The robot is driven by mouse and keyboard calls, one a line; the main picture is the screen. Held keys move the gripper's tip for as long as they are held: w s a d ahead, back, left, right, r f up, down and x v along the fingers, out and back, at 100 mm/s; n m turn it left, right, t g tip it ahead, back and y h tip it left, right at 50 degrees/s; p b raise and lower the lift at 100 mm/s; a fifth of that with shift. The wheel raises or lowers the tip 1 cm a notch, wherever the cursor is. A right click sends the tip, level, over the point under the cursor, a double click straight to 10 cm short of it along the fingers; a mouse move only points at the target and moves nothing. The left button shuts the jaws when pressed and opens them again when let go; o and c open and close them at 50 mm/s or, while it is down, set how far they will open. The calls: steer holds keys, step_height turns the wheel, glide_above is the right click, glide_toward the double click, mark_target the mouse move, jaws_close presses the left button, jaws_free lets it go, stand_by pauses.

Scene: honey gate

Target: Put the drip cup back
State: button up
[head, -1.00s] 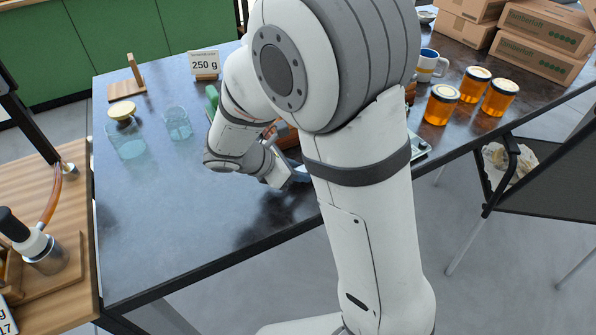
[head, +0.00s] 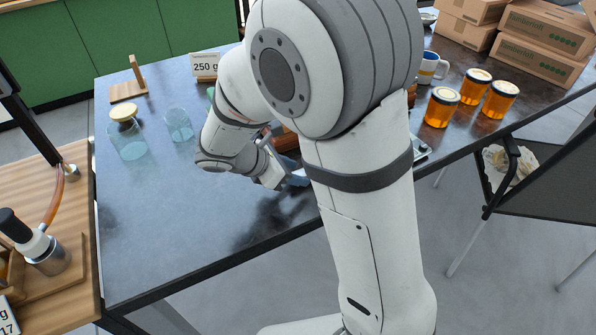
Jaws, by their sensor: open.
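My gripper (head: 291,178) shows only in part, low over the dark table (head: 180,235) near its front edge. The forearm covers the rest of it. The jaws are open. A blue-grey piece shows at the gripper's end, and I cannot tell whether it is a finger or another thing. I cannot make out a drip cup; it may be hidden behind my arm. A brown-orange thing (head: 286,140) shows partly just behind my wrist.
Honey jars (head: 441,108), a mug (head: 428,68) and boxes (head: 540,45) are at the right. The table's front left is clear.

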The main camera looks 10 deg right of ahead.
steer(key=p+v, duration=0.2)
steer(key=v, duration=0.8)
steer(key=s+d+r+m+g+y, duration=0.1)
steer(key=s+d+m+y, duration=0.8)
steer(key=m, duration=1.2)
steer(key=s+d+r, duration=0.1)
steer(key=s+d, duration=0.2)
steer(key=d, duration=0.2)
steer(key=shift+s+m, duration=0.25)
steer(key=shift+m, duration=0.05)
steer(key=shift+d, duration=0.1)
